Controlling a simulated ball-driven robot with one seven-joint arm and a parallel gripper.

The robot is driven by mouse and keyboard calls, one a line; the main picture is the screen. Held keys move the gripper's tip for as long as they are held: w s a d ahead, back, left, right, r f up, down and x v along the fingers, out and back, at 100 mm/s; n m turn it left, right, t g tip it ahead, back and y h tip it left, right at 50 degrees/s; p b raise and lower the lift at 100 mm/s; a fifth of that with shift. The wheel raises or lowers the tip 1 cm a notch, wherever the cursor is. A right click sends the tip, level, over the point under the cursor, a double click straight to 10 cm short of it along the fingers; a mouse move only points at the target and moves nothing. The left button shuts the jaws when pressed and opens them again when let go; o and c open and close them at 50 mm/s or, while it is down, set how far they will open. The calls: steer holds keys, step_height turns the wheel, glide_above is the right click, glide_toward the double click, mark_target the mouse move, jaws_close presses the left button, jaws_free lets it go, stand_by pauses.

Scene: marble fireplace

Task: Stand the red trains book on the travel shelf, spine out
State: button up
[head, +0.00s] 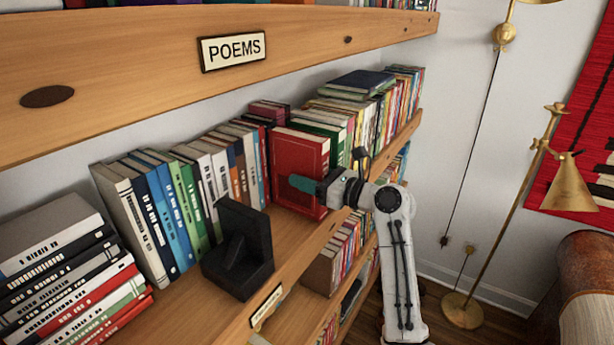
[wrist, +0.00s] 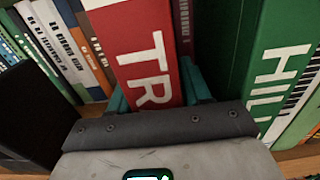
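The red book (head: 300,158) stands upright among other books on the shelf (head: 290,240) below the POEMS board. Its spine, with large white letters "TR" (wrist: 150,70), faces my wrist camera; the rest of the title is cut off. My gripper (head: 308,185) is at the book, with one teal finger along its visible cover. In the wrist view the teal fingers (wrist: 158,95) lie against both sides of the spine, closed on it. The book's lower end is hidden by my gripper there. A label (head: 266,306) on this shelf's front edge is too small to read.
A black bookend (head: 240,250) stands left of the red book, with bare shelf between. A row of books (head: 180,205) stands behind. A green book (wrist: 275,70) is close on the right. A brass lamp (head: 510,215) stands on the right.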

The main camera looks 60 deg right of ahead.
steer(key=o, duration=0.3)
steer(key=s+b, duration=0.2)
steer(key=s, duration=1)
steer(key=shift+d, duration=0.2)
stand_by(0.4)
